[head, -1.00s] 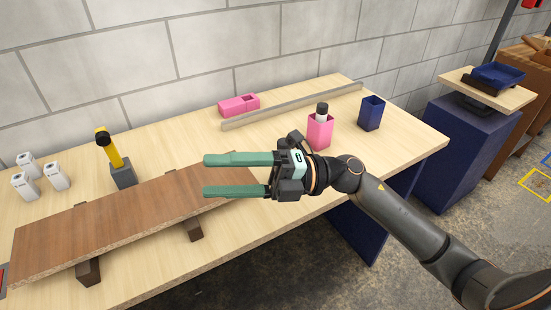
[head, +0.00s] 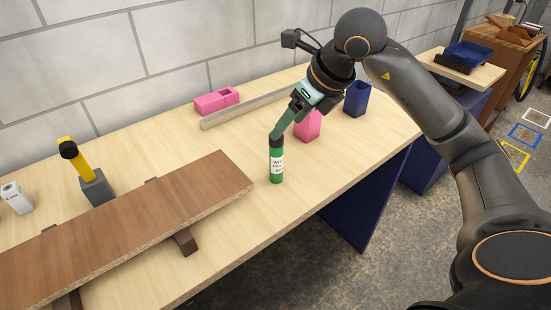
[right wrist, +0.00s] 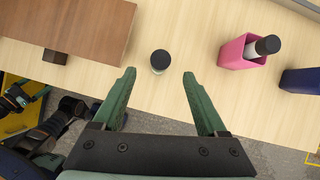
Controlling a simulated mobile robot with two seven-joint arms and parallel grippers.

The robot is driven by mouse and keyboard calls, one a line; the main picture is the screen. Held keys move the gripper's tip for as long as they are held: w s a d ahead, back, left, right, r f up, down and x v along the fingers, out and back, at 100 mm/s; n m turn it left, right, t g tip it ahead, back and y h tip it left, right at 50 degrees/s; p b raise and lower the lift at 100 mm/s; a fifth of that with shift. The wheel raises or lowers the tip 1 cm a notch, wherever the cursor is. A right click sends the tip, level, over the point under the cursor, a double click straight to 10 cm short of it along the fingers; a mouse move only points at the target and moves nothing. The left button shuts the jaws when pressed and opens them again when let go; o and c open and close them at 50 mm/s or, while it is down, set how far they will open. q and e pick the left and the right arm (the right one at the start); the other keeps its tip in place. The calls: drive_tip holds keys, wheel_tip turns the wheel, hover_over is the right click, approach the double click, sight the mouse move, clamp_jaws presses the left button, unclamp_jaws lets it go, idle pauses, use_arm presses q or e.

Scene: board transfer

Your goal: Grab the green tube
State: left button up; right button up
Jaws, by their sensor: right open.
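The green tube (head: 276,165) stands upright on the table, with a black cap and a white printed label. In the right wrist view the tube (right wrist: 160,62) is seen from above, ahead of the fingertips and between their lines. My right gripper (head: 274,135) points down at the tube's cap from above. In the right wrist view my right gripper (right wrist: 158,73) is open, with nothing between its fingers. In the head view the fingers overlap the cap, so contact cannot be told there.
A brown board (head: 130,220) on supports lies left of the tube. A pink holder (right wrist: 240,52) with a black-capped bottle (right wrist: 264,46) and a blue holder (head: 357,99) stand to its right. A pink box (head: 216,101) and a rail (head: 240,110) lie behind. Bare tabletop surrounds the tube.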

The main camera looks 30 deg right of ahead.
sight(276, 159)
drive_tip(key=shift+x, duration=3.55)
drive_tip(key=shift+w+r, duration=0.1)
drive_tip(key=shift+w, duration=0.05)
clamp_jaws()
